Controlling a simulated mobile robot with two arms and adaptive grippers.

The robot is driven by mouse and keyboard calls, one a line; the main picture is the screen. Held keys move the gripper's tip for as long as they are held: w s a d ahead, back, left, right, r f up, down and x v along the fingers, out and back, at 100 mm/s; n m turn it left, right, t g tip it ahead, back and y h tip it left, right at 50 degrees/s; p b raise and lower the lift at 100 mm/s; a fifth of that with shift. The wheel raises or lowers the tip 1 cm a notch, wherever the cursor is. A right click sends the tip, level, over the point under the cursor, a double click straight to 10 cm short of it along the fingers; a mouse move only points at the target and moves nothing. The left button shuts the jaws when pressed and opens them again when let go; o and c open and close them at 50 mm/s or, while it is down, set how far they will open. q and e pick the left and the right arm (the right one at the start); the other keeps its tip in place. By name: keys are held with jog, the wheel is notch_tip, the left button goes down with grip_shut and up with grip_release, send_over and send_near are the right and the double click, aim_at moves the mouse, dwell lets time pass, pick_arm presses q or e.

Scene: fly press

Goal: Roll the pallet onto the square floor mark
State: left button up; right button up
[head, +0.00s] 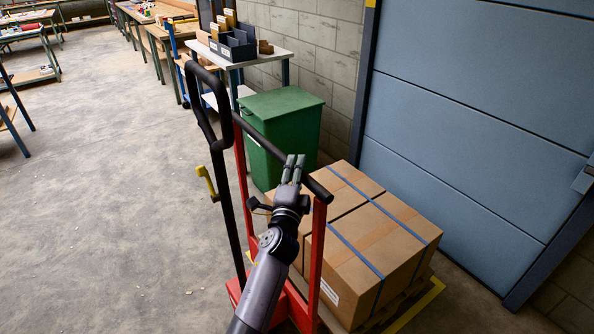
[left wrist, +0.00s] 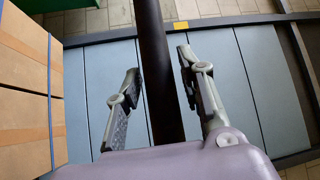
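Cardboard boxes (head: 380,240), bound with blue straps, sit on a wooden pallet (head: 392,312), mostly hidden beneath them. The pallet is behind a red-framed truck (head: 317,262) with a black crossbar (head: 262,140) and a tall black looped handle (head: 228,205). My left gripper (head: 294,168) is at the crossbar. In the left wrist view its open fingers (left wrist: 165,100) stand on either side of the dark bar (left wrist: 157,65), with gaps visible. A yellow floor line (head: 418,303) runs beside the pallet; whether it belongs to the square mark I cannot tell. My right gripper is out of view.
A green bin (head: 284,118) stands behind the truck, near a small table (head: 270,54) with dark trays. A blue panelled door (head: 470,130) closes off the right side. Open concrete floor (head: 110,200) lies to the left, with workbenches (head: 150,25) farther back.

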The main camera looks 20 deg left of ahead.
pick_arm(q)
grip_shut()
dwell(0.7)
